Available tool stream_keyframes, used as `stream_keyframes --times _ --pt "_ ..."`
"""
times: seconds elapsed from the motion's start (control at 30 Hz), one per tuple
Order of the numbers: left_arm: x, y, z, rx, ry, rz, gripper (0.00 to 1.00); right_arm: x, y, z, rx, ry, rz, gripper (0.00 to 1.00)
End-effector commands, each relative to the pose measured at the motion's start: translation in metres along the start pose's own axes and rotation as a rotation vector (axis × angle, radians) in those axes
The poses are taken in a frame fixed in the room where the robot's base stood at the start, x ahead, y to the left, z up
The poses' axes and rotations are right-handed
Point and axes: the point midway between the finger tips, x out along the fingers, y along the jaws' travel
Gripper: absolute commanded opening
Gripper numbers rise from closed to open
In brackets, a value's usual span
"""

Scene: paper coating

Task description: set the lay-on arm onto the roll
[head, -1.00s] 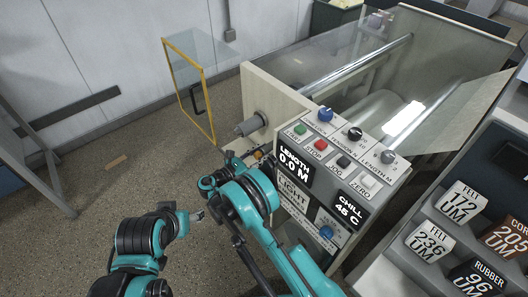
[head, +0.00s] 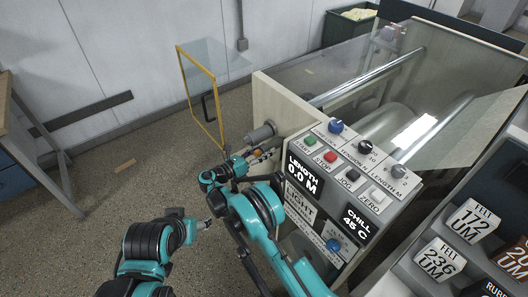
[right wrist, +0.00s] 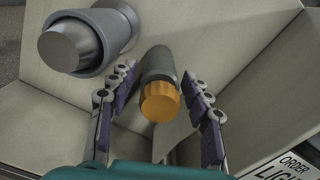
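The lay-on arm seems to be the short dark grey handle with an orange tip (right wrist: 160,101) on the machine's side wall; its orange tip also shows in the head view (head: 258,153). My right gripper (head: 262,156) is at this handle. In the right wrist view the right gripper (right wrist: 159,98) is open, with one finger on each side of the handle and gaps on both sides. The roll (head: 392,122) lies behind the machine's clear cover. My left gripper (head: 206,224) is low, apart from the machine; its finger opening is too small to tell.
A larger grey cylinder (right wrist: 84,40) sticks out beside the handle. The control panel (head: 345,190) with knobs and buttons is right of my right arm. A yellow-framed clear door (head: 183,75) stands open at the left. Felt blocks (head: 468,222) sit at the right.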

Motion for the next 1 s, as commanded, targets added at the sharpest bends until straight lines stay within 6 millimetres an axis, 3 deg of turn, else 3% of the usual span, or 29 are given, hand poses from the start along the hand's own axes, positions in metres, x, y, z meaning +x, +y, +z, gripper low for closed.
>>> stream_keyframes --times 0.3,0.73,1.0 --pt "0.000 0.000 0.000 0.000 0.000 0.000 0.58 -0.001 -0.002 0.005 0.001 0.000 0.001 0.49" --pt "0.000 0.000 0.000 0.000 0.000 0.000 0.58 0.000 -0.030 0.076 0.000 0.000 0.000 0.49" --pt "0.000 0.000 0.000 0.000 0.000 0.000 0.58 0.000 -0.036 0.093 0.000 0.000 0.000 0.49"
